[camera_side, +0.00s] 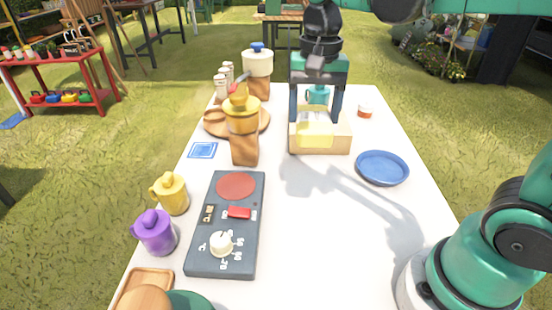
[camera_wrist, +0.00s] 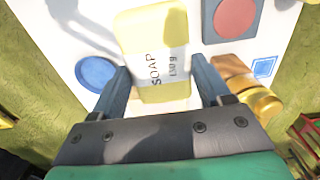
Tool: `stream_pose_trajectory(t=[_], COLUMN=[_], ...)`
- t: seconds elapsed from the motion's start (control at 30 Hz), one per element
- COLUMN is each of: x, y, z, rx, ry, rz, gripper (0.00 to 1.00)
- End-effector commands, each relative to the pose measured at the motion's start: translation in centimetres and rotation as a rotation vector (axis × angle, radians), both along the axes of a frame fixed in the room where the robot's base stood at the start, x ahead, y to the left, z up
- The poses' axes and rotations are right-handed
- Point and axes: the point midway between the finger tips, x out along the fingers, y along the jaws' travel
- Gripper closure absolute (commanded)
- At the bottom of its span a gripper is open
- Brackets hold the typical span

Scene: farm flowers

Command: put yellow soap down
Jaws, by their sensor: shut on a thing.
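The yellow soap (camera_side: 314,134) is a block with a pale label band, in the upper middle of the side view. My gripper (camera_side: 315,118) is shut on it, one dark finger at each side. In the wrist view the soap (camera_wrist: 152,30) fills the space between the fingers of my gripper (camera_wrist: 160,68), with "SOAP" readable on its label.
A blue plate (camera_side: 382,168) lies right of the box; a small jar (camera_side: 365,110) stands behind it. A dark control panel (camera_side: 206,264), yellow mug (camera_side: 173,193), purple mug (camera_side: 157,232) and blue square (camera_side: 203,150) are at left. The white table (camera_side: 310,235) is clear at front centre.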

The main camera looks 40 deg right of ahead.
Motion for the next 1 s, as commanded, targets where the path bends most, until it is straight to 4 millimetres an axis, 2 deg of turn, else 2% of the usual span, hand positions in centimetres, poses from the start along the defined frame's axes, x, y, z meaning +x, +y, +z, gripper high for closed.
stream_pose_trajectory(t=[0.2,0.5,0.77,1.0], x=[0.0,0.0,0.0,0.1], y=[0.0,0.0,0.0,0.0], z=[-5.0,-10.7,-12.6,-15.5], rx=[0.000,0.000,0.000,0.000], ry=[0.000,0.000,0.000,0.000], rz=[0.002,0.003,0.003,0.003], gripper=[0.90,0.90,0.90,0.90])
